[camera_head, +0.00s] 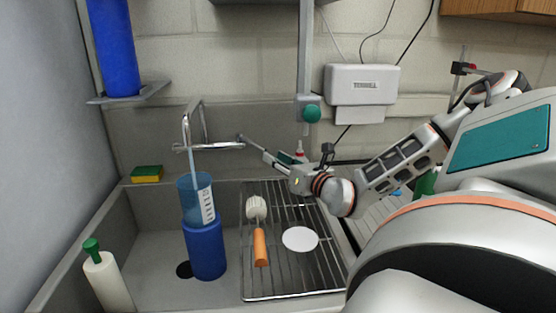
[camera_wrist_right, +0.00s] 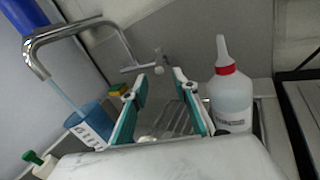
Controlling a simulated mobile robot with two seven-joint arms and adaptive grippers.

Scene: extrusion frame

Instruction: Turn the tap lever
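The chrome tap (camera_head: 196,128) stands at the back of the sink, its tall spout above a blue beaker (camera_head: 192,200) with a white label. A thin pale-blue stream runs from the spout into the beaker. The tap lever (camera_head: 226,146) is a short bar pointing right; it also shows in the right wrist view (camera_wrist_right: 138,68). My right gripper (camera_head: 245,142) is at the lever's right end in the head view. In the wrist view its two teal fingers (camera_wrist_right: 159,80) are apart, with the lever end just beyond the tips; contact is unclear. My left gripper is out of view.
The beaker stands on a blue cylinder (camera_head: 205,250) in the sink. A wire rack (camera_head: 290,265) holds a brush (camera_head: 260,245) and a white disc (camera_head: 300,239). A white bottle with a red collar (camera_wrist_right: 231,98) is close right of the fingers. A sponge (camera_head: 146,174) lies left.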

